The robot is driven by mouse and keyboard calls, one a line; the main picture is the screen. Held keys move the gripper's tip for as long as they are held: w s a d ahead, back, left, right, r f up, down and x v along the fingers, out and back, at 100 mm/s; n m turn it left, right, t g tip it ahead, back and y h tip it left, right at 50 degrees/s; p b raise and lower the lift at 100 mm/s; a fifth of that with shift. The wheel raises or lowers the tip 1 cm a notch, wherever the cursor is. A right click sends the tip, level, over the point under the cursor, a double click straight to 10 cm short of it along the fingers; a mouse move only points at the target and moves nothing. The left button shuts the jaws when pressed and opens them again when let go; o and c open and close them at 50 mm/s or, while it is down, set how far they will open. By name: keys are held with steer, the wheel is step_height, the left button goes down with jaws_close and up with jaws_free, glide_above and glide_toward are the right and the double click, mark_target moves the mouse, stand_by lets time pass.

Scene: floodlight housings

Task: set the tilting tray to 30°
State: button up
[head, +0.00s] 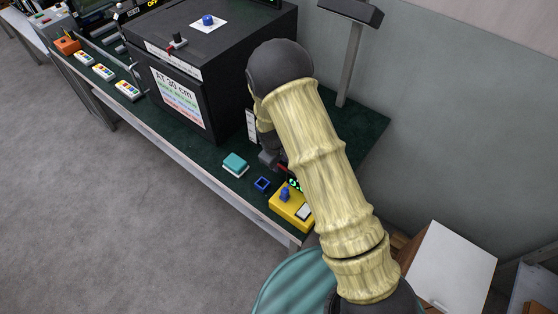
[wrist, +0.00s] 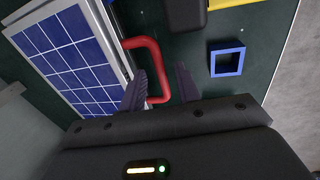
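In the wrist view, a panel with a blue grid and white frame (wrist: 70,55), which looks like the tilting tray, lies at the left. A red U-shaped handle (wrist: 158,62) stands out from its right edge. My gripper (wrist: 160,78) is open, its two dark fingers spread on either side of the handle's long bar. I cannot tell whether they touch it. In the head view my gripper (head: 270,159) is mostly hidden by my arm, and a bit of red (head: 283,168) shows beside it. The tray is hidden there. I see no readable angle mark.
A yellow box (head: 280,208) with a blue knob and a partly hidden green display stand near the bench corner. A large black box (head: 222,75) and a lamp post (head: 350,62) stand behind.

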jaws_close()
steer(key=shift+w+a+r, duration=0.1)
stand_by(0.3)
